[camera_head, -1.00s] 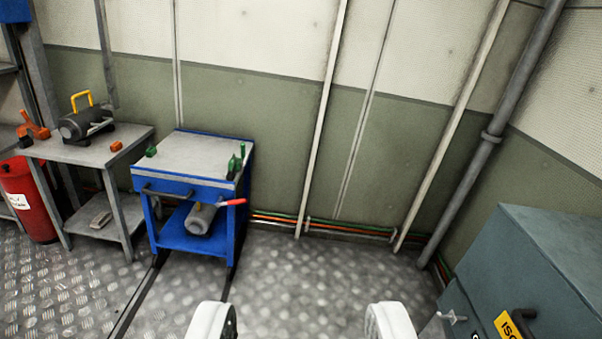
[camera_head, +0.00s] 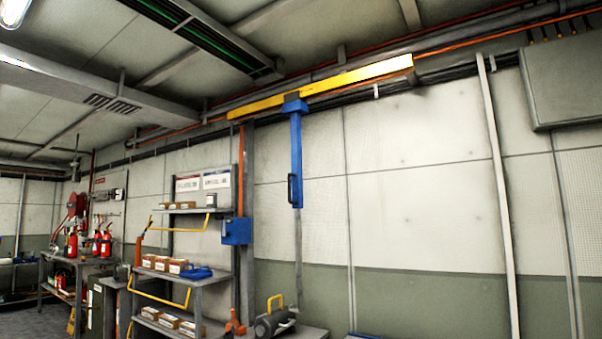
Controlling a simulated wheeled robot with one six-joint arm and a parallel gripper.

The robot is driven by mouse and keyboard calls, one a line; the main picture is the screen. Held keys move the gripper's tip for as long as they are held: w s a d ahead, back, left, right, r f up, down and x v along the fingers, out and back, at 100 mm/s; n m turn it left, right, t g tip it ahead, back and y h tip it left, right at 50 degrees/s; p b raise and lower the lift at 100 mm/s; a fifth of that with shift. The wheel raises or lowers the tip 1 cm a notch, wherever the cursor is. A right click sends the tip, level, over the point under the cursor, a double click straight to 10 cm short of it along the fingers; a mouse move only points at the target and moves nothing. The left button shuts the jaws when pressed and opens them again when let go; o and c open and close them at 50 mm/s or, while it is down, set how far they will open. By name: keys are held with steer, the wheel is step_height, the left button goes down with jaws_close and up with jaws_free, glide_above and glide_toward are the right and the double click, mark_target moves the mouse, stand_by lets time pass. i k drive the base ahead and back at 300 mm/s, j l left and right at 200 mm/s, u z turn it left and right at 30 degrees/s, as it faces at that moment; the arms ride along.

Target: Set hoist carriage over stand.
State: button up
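The hoist carriage (camera_head: 292,107) is a blue block on a yellow overhead rail (camera_head: 345,82). A blue arm (camera_head: 297,150) hangs straight down from it, with a dark handle (camera_head: 290,190) near its lower end. A grey bench (camera_head: 314,333) shows only its top at the bottom edge, with a dark cylindrical unit (camera_head: 274,322) with a yellow handle on it. The carriage is above and slightly right of that unit. I cannot tell which piece is the stand. My gripper is out of the picture.
Shelves (camera_head: 205,281) with several boxes stand left of the carriage, by a blue wall box (camera_head: 236,231). Red extinguishers (camera_head: 72,242) are farther left. A grey wall cabinet (camera_head: 566,82) is at upper right.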

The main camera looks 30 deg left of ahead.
mark_target(293, 107)
steer(key=i+j, duration=0.35)
steer(key=j, duration=0.15)
steer(key=i+j, duration=0.35)
steer(key=j, duration=0.15)
